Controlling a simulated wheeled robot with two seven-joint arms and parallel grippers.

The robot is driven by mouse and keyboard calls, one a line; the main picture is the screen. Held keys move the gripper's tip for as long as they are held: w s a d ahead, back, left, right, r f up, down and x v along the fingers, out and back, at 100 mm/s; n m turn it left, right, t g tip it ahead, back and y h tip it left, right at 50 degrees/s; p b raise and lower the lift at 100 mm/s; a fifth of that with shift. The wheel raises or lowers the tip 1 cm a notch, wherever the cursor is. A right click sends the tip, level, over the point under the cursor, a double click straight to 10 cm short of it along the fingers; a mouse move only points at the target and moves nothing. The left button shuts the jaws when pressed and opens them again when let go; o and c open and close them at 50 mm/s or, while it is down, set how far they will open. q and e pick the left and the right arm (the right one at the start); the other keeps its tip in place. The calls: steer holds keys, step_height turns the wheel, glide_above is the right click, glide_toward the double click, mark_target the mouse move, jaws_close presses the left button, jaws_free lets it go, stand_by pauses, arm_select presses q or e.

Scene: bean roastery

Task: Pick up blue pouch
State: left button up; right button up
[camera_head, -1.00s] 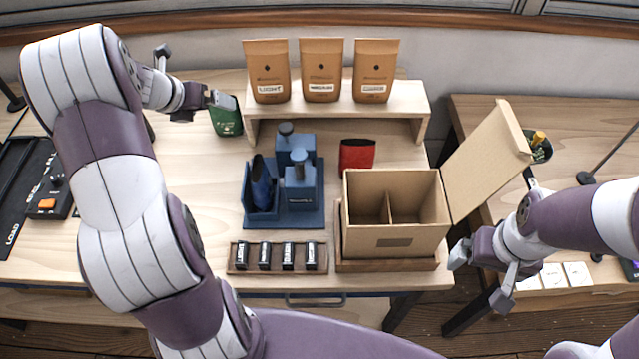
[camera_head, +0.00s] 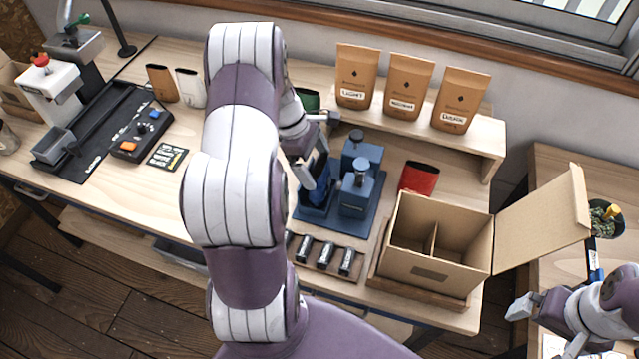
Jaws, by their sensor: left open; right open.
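The blue pouch (camera_head: 323,186) stands in the left holder of a dark blue tamping station (camera_head: 348,214) on the table, partly hidden by my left gripper. My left gripper (camera_head: 321,148) is open and empty, just above and behind the pouch's top, with one finger close to the pouch's left side. I cannot tell whether that finger touches it. My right gripper (camera_head: 548,326) is open and empty at the lower right, away from the pouch.
An open cardboard box (camera_head: 432,275) with two compartments and a red pouch (camera_head: 419,177) are right of the station. A green pouch (camera_head: 308,98) is half hidden behind my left arm. Brown bags (camera_head: 407,88) stand on a shelf.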

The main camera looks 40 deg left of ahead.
mark_target(318, 198)
arm_select(q)
steer(key=shift+x, duration=1.2)
steer(key=shift+w+d+f, duration=0.1)
steer(key=shift+d, duration=0.05)
steer(key=c, duration=0.9)
arm_select(e)
steer(key=shift+r, duration=0.35)
arm_select(q)
steer(key=shift+c, duration=0.2)
